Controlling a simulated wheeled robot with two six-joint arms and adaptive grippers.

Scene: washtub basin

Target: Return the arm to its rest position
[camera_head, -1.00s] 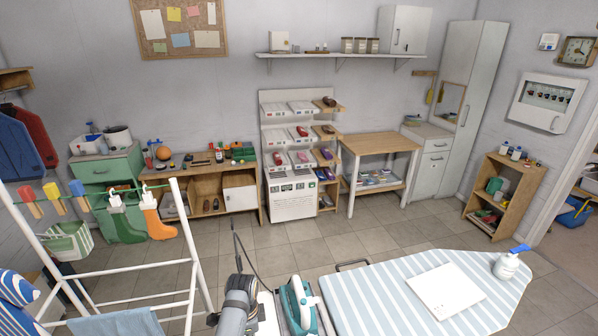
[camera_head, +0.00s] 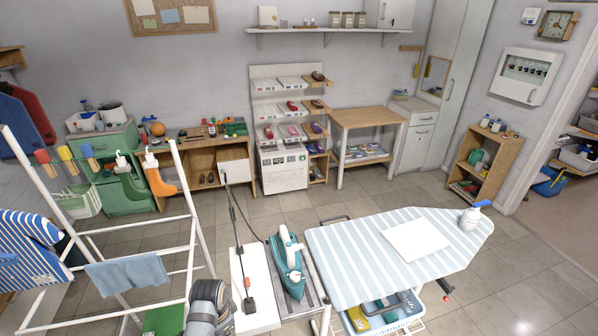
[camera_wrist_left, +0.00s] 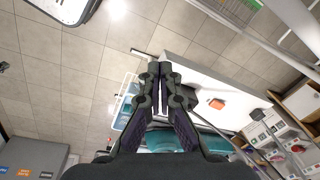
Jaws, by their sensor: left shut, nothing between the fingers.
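My left gripper (camera_wrist_left: 160,80) shows in the left wrist view with its two dark fingers together and nothing between them. It is over the tiled floor (camera_wrist_left: 95,60) and a white surface (camera_wrist_left: 195,66), with a teal thing partly hidden behind the fingers. In the head view a grey link of my arm (camera_head: 208,305) shows at the bottom edge, left of the white stand; no fingertips can be made out there. My right gripper is not in view.
A teal iron (camera_head: 287,265) stands beside a striped ironing board (camera_head: 345,268) bearing a white sheet (camera_head: 417,240) and a spray bottle (camera_head: 472,216). A white drying rack (camera_head: 192,230) with a blue cloth (camera_head: 128,271) stands left. Floor beyond is clear.

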